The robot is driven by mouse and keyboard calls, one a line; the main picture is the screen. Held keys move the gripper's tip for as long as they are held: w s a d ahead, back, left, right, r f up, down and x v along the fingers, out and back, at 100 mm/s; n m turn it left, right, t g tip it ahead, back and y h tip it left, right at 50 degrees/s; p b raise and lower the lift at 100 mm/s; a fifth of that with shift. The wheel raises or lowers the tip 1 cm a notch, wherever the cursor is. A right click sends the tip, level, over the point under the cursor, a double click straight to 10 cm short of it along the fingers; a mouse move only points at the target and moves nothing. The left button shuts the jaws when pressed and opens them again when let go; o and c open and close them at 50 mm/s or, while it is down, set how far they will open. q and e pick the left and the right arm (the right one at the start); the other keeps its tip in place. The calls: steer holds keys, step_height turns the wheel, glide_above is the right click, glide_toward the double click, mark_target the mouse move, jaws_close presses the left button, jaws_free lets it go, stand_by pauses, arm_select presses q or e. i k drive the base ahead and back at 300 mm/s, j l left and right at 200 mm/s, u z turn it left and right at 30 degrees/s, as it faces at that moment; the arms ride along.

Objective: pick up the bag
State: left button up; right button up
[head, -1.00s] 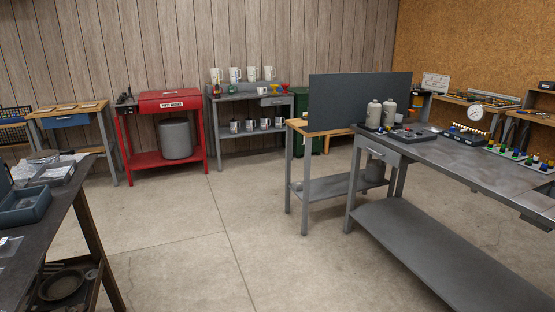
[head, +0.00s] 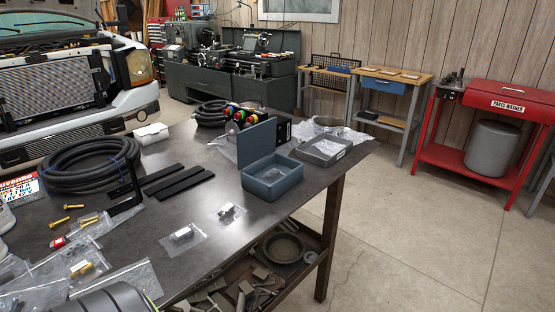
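Several clear plastic bags lie on the dark workbench (head: 205,262). One small bag (head: 183,236) with a dark part and a white label lies flat near the front edge. Another small bag (head: 231,213) with dark parts lies to its right, in front of the blue-grey box. Crumpled clear plastic (head: 345,135) lies near the far right corner. I cannot tell which bag the task means.
An open blue-grey box (head: 273,181), a grey tray (head: 324,150), a coiled black hose (head: 88,170) and black bars (head: 180,186) occupy the bench. A lower shelf (head: 250,275) holds scrap parts. A red parts washer (head: 500,98) stands right. The floor (head: 420,220) between is clear.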

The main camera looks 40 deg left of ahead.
mark_target(269, 177)
steer(key=i+l+u, duration=0.15)
steer(key=i, duration=1.45)
steer(key=i+u, duration=0.3)
steer(key=u, duration=0.15)
steer(key=i+l+u, duration=0.15)
steer(key=u, duration=0.25)
steer(key=i+l+u, duration=0.25)
steer(key=u, duration=0.2)
steer(key=i, duration=0.1)
